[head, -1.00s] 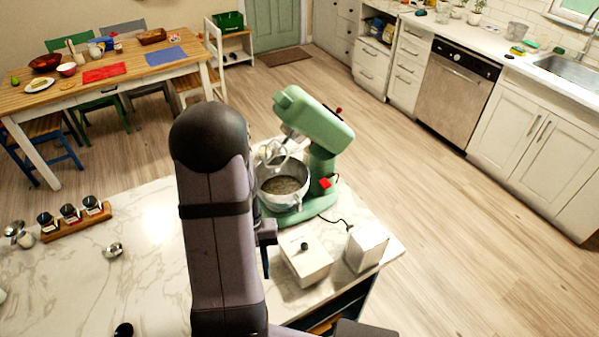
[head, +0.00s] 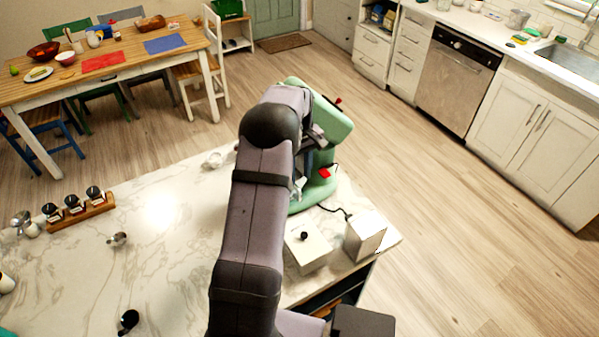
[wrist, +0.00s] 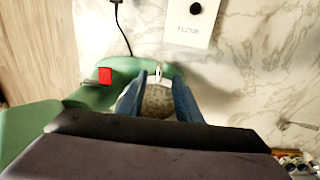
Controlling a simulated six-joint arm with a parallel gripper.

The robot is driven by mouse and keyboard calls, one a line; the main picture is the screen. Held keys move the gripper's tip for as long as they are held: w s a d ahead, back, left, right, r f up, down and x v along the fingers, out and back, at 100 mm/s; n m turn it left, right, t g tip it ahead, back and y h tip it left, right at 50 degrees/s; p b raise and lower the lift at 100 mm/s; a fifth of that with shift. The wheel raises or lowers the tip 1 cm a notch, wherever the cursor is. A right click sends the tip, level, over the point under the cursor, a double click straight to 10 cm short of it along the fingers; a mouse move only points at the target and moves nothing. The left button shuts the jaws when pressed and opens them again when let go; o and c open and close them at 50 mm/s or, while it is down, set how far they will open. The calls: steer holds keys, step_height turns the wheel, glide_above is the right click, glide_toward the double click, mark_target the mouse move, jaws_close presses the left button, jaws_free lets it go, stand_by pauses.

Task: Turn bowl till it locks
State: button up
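The green stand mixer (head: 330,130) stands on the marble counter with its head tilted up. It also shows at the left of the wrist view (wrist: 35,125). The metal bowl (wrist: 158,98) with its pale, speckled contents shows between my gripper's blue fingers. In the head view my arm hides nearly all of the bowl. My gripper (wrist: 157,76) is over the bowl, its two fingers apart with a gap between the tips. A small bright metal part (wrist: 156,74) at the bowl's edge lies between the tips. I cannot tell whether either finger touches the bowl.
A white flour box (head: 310,245) and another white box (head: 364,236) stand in front of the mixer. A red switch (wrist: 105,75) is on the mixer. The mid-left counter is mostly clear.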

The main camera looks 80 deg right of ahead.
mark_target(300, 190)
steer(key=shift+f+b, duration=2.6)
steer(key=shift+f, duration=1.4)
jaws_close()
steer(key=shift+r, duration=0.1)
